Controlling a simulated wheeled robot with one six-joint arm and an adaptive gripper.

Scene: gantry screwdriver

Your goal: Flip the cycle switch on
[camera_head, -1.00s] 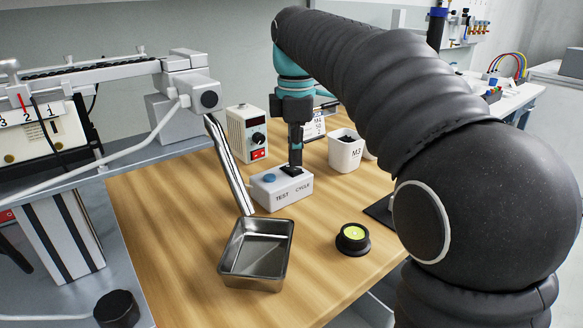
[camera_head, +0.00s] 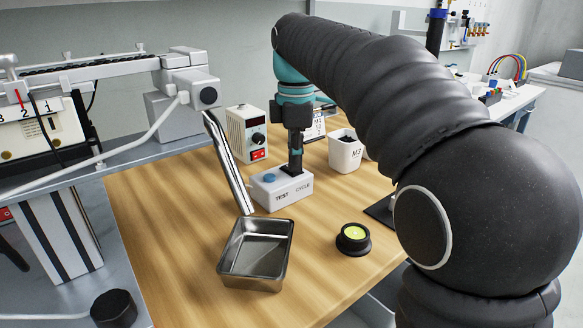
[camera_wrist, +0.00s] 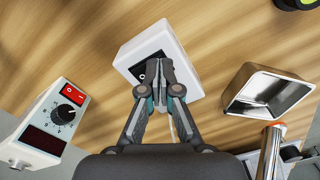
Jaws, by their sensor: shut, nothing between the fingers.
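The white switch box (camera_head: 278,196) sits on the wooden table, with a blue round button (camera_head: 269,178) over the word TEST and a black switch plate over the word CYCLE. My gripper (camera_head: 295,170) is shut and empty, pointing down onto the CYCLE side. In the wrist view my gripper (camera_wrist: 159,68) has its fingertips over the black cycle switch (camera_wrist: 141,70) on the box (camera_wrist: 183,54). The fingers hide most of the switch, so I cannot tell its position or whether they touch it.
A metal tray (camera_head: 233,277) lies in front of the box, with a metal chute (camera_head: 228,163) beside it. A controller with a red switch (camera_head: 240,133) stands behind. A white M3 bin (camera_head: 344,156) is to the right. A black round holder (camera_head: 353,246) sits front right.

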